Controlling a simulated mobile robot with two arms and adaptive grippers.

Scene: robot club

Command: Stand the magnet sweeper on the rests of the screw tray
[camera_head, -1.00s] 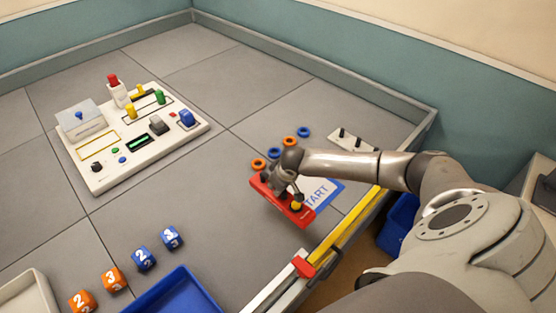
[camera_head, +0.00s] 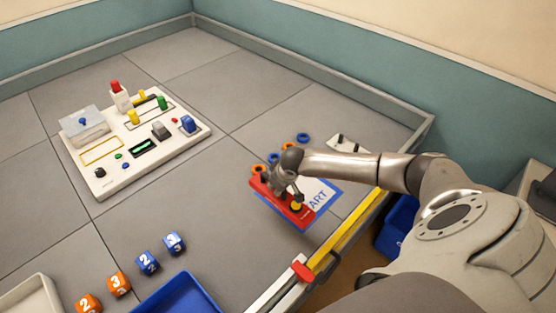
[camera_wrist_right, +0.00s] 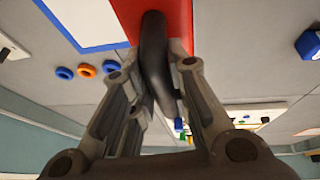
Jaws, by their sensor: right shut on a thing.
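The magnet sweeper (camera_head: 304,219) is a red bar with a black handle (camera_wrist_right: 153,55) and a yellow knob (camera_head: 296,207). My right gripper (camera_head: 279,190) is shut on the handle, which shows between its fingers in the right wrist view (camera_wrist_right: 160,75). The bar is over the white and blue START card (camera_head: 322,192) and covers part of it. I cannot tell how high above the floor it is. I cannot tell which tray is the screw tray: a blue tray (camera_head: 180,297) and a whitish tray (camera_head: 40,290) are partly cut off at the bottom. My left gripper is not in view.
A white panel (camera_head: 112,183) with coloured knobs and a lidded box stands at left. Several numbered dice (camera_head: 148,261) lie near the blue tray. Orange and blue rings (camera_head: 303,138) and a small plate with black pegs (camera_head: 360,149) are beyond my gripper. Mid-floor is clear.

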